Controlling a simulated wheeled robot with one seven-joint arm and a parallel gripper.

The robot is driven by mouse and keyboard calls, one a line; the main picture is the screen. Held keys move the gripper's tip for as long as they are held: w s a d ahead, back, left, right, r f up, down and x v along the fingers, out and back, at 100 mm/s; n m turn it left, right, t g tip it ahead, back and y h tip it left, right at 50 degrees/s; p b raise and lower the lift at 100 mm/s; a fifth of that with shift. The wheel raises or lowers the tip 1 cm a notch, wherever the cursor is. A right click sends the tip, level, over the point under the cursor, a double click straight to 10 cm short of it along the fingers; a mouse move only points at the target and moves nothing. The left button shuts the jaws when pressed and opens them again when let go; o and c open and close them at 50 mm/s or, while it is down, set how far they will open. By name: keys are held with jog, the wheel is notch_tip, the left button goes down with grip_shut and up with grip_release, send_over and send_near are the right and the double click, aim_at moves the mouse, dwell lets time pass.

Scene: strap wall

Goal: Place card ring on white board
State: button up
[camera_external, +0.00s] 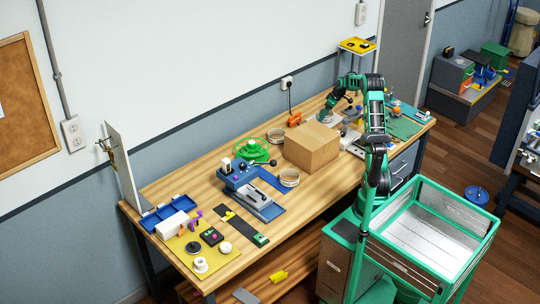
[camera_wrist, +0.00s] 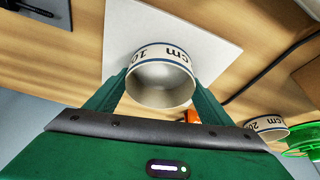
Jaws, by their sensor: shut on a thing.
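My gripper (camera_wrist: 155,88) is shut on a card ring (camera_wrist: 160,84), a short pale tube with dark "10 cm" print and blue edge lines. One finger is on each side of the ring. The white board (camera_wrist: 215,45) is a flat white sheet on the table, behind the ring in the wrist view. I cannot tell if the ring touches the board or hangs above it. In the external view my gripper (camera_external: 326,115) is low over the table behind the cardboard box, and the held ring and board are not clear there.
The cardboard box (camera_external: 312,148) stands in front of my gripper. Two other rings stand on the table, one near the box (camera_external: 276,136) and one further forward (camera_external: 289,178). A green wire-like object (camera_external: 252,150) and an orange item (camera_external: 294,119) are near. A black cable (camera_wrist: 270,68) crosses the table.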

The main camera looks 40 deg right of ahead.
jog(key=o, duration=1)
jog(key=v, duration=1.2)
jog(key=shift+r, duration=0.1)
